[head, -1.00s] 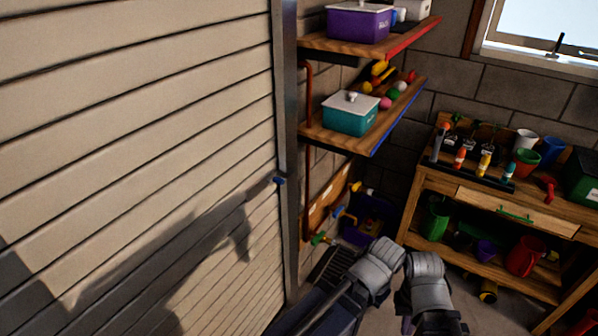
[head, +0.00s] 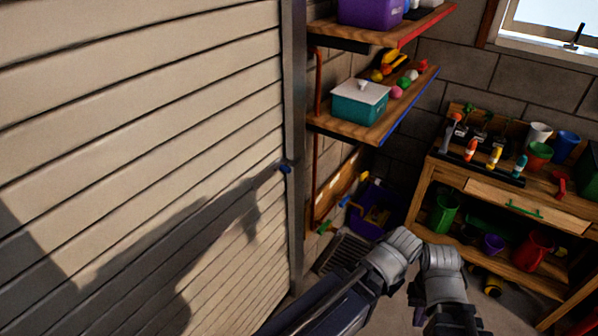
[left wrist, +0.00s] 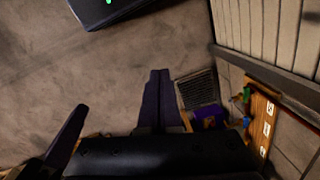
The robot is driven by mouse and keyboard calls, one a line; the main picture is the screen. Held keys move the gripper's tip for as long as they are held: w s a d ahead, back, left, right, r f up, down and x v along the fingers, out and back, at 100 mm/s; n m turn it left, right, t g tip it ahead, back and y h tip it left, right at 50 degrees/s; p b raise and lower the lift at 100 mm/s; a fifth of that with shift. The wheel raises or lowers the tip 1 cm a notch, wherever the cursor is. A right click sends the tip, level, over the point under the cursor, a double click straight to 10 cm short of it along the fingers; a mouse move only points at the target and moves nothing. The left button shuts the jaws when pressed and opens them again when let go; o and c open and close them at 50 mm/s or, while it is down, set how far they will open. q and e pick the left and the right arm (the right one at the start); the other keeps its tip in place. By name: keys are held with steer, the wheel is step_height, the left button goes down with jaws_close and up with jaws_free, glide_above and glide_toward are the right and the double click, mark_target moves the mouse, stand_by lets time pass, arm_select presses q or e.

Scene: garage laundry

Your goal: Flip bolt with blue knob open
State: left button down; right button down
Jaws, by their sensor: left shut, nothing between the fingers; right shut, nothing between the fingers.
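A small blue knob (head: 285,169) sits at the edge of the slatted pale door (head: 140,130), beside the metal post (head: 295,110). The bolt under it is too small to make out its position. My right gripper (head: 416,312) is low in the head view, mostly hidden by my grey arm links, well to the right of and below the knob. My left gripper (left wrist: 157,100) shows in the left wrist view with its dark purple fingers together and empty, over the floor. Neither gripper touches the knob, which I cannot make out in the left wrist view.
Wooden wall shelves (head: 345,128) with a teal box (head: 360,108) stick out right of the post. A wooden workbench (head: 430,190) with pots and tools stands at the right. A floor grate (head: 345,252) and a purple bin (head: 376,215) lie near the post's foot.

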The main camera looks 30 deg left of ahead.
arm_select(q)
steer(key=w+a+f+t+y+b, duration=0.25)
steer(key=w+a+y+b, duration=0.3)
steer(key=w+a, duration=0.7)
steer(key=w+a+r+m+t+y+b, duration=0.1)
steer(key=w+a+r+t+y+b, duration=0.1)
steer(key=a, duration=0.5)
steer(key=w+a+r+m+t+y+b, duration=0.2)
steer(key=w+a+r+y+b, duration=0.3)
steer(key=w+a+r, duration=0.3)
steer(key=shift+m+y, duration=0.3)
steer(key=shift+y, duration=0.55)
steer(key=shift+a+f, duration=0.1)
steer(key=b+x, duration=0.1)
steer(key=x, duration=0.9)
steer(key=shift+w, duration=0.15)
